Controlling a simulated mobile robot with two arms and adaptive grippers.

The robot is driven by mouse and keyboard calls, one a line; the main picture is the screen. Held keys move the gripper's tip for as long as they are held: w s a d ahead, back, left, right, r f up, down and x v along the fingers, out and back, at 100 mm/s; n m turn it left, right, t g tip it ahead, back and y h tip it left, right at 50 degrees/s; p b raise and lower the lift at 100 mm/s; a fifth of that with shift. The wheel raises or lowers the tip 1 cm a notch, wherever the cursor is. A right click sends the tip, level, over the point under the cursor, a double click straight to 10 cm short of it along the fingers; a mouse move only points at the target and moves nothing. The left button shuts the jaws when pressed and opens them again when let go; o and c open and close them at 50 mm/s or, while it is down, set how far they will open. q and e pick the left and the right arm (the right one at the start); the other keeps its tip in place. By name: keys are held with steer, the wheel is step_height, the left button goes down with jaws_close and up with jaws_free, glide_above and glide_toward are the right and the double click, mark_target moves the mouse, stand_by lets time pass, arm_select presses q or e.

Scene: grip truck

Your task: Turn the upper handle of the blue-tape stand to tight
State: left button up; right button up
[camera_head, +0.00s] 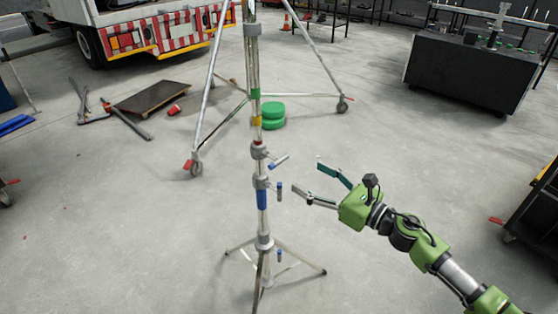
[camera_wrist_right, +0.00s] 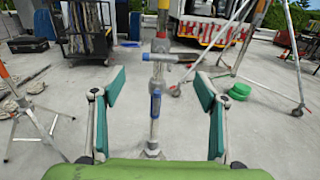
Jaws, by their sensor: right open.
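The blue-tape stand (camera_head: 262,198) stands upright on a low tripod, its blue band halfway up the lower pole. Its upper handle (camera_head: 279,161) juts out to the right and tilts slightly up from a grey collar. A second handle (camera_head: 280,190) hangs near the blue band. My right gripper (camera_head: 316,183) is open and empty, to the right of the pole and apart from it. In the right wrist view, the upper handle (camera_wrist_right: 184,57) lies nearly level, beyond and above the fingertips. The blue band (camera_wrist_right: 155,105) shows between the fingers. My left gripper is not in view.
A wheeled tripod frame (camera_head: 207,95) stands behind, with green discs (camera_head: 272,115) on the floor. A striped truck (camera_head: 150,35) is at the back left, a dark bench (camera_head: 465,70) at the back right. Floor around the stand's front is clear.

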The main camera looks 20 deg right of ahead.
mark_target(281, 160)
steer(key=p+x, duration=0.2)
steer(key=x, duration=1)
steer(key=c, duration=1.1)
